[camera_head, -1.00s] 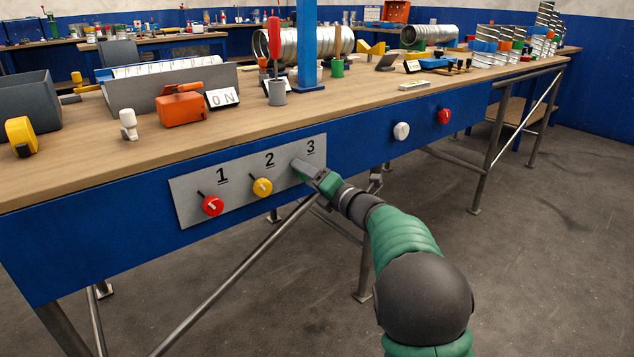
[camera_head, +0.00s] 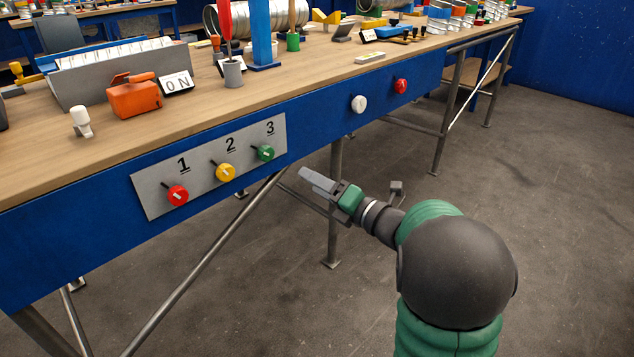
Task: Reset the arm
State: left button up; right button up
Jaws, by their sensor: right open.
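My right gripper (camera_head: 318,182) is in front of the bench and to the right of the knob panel, apart from it. It is open and holds nothing that I can see. The grey panel (camera_head: 150,190) on the blue bench front carries a red knob (camera_head: 178,195) under 1, a yellow knob (camera_head: 225,172) under 2 and a green knob (camera_head: 265,153) under 3. All three knobs are in plain view. My left gripper is not in view.
The workbench (camera_head: 205,112) has a blue front with a white button (camera_head: 358,104) and a red button (camera_head: 401,86). An orange device (camera_head: 134,97) and an ON sign (camera_head: 177,83) stand on top. Bench legs (camera_head: 334,215) rise behind my gripper. The floor at right is clear.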

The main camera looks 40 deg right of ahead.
jog(key=a+f+m+g+h+p, duration=0.35)
jog(key=a+f+m+g, duration=0.45)
jog(key=f+m, duration=0.6)
jog(key=s+a+f+m+g+y, duration=0.1)
jog(key=s+a+f+m+g, duration=0.3)
jog(key=s+a, duration=0.3)
jog(key=s+a+f+m+g+y, duration=0.1)
jog(key=s+a+f+m+g, duration=0.2)
jog(key=s+a+m, duration=0.4)
jog(key=w+r+p+v, duration=0.1)
jog(key=w+p+v, duration=0.2)
jog(key=p+v, duration=1.5)
jog(key=w+r+p+v, duration=0.1)
jog(key=w+p+v, duration=0.3)
jog(key=p+v, duration=1.4)
jog(key=shift+m+p, duration=0.3)
jog(key=shift+p, duration=0.9)
jog(key=shift+w+a, duration=0.15)
